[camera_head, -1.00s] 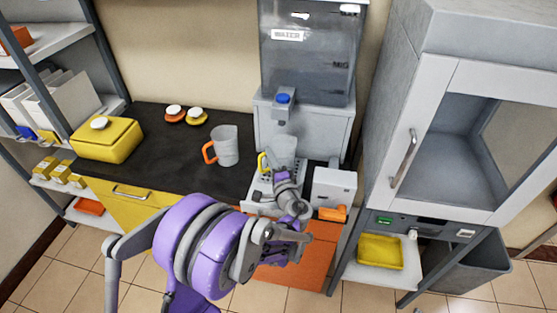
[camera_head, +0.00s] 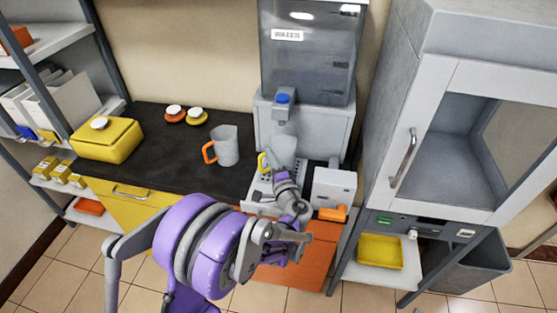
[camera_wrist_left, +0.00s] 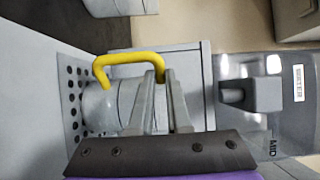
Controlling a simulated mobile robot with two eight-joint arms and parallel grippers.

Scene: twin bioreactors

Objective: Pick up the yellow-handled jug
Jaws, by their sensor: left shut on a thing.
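The yellow-handled jug (camera_head: 284,152) is grey and stands over the perforated tray of the water dispenser, below its blue-buttoned tap. Its yellow handle (camera_head: 262,163) points left. My left gripper (camera_head: 283,174) reaches it from the front and is shut on the jug. In the left wrist view the gripper (camera_wrist_left: 160,100) has its fingers at the jug's rim, with the jug body (camera_wrist_left: 101,108) and yellow handle (camera_wrist_left: 128,58) beside them. I cannot tell whether the jug's base touches the tray. My right gripper is not in view.
An orange-handled jug (camera_head: 226,146) stands left on the dark counter (camera_head: 160,155). The water dispenser (camera_head: 308,60) rises behind the held jug, its tap (camera_head: 284,105) close above. A white box (camera_head: 333,187) with an orange part is close right. A grey glass-door cabinet (camera_head: 450,140) stands further right.

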